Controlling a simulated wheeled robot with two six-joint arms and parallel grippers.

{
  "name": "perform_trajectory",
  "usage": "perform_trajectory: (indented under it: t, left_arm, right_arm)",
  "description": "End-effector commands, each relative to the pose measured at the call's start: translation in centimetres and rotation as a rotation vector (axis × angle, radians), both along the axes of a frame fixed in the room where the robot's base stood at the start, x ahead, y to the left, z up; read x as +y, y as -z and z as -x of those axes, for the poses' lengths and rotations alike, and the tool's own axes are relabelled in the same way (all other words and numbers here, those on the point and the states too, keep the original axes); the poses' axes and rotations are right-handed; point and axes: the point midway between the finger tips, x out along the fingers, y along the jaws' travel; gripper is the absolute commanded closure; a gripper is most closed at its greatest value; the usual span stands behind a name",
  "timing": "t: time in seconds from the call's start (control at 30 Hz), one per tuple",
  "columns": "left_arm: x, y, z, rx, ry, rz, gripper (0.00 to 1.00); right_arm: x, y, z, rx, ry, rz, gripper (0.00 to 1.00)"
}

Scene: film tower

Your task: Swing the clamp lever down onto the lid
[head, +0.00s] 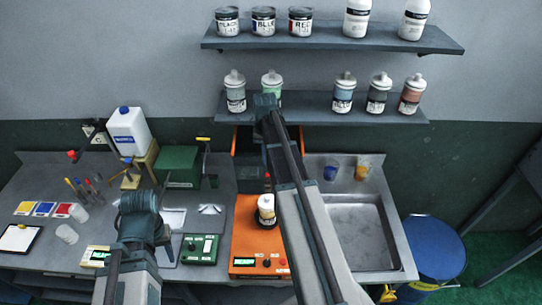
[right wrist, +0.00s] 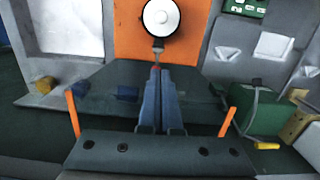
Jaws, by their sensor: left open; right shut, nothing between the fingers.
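A thin upright lever with a red tip (head: 267,176) stands just behind the tank. In the right wrist view the lever (right wrist: 158,46) runs from the lid's edge toward my fingertips. My right gripper (right wrist: 159,70) is shut and empty, its tips close to the red end; contact cannot be told. My left gripper (head: 138,205) is open over the bench, left of the machine.
A green timer (head: 199,249) lies left of the machine, a sink (head: 355,215) right. A green box (head: 178,165) stands further left. Shelves of bottles (head: 330,103) hang on the wall.

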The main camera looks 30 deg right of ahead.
Motion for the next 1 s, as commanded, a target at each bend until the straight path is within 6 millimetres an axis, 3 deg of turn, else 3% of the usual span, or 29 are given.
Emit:
perform_trajectory:
  t: [0.1,0.57,0.77,1.0]
  left_arm:
    - [0.0,-0.9,0.0,0.000,-0.001,0.000,0.55]
    - [0.0,-0.8,0.0,0.000,-0.001,0.000,0.55]
    - [0.0,0.1,0.0,0.000,0.003,0.000,0.55]
    - [0.0,2.7,0.0,0.000,0.017,-0.001,0.55]
  right_arm:
    - [-0.9,-0.9,-0.1,0.000,0.019,-0.002,1.00]
    - [-1.1,-0.8,-0.1,0.000,0.023,-0.003,1.00]
    - [-1.1,0.1,-0.1,0.000,0.023,-0.003,1.00]
    - [-1.0,2.7,0.1,0.000,0.023,-0.003,1.00]
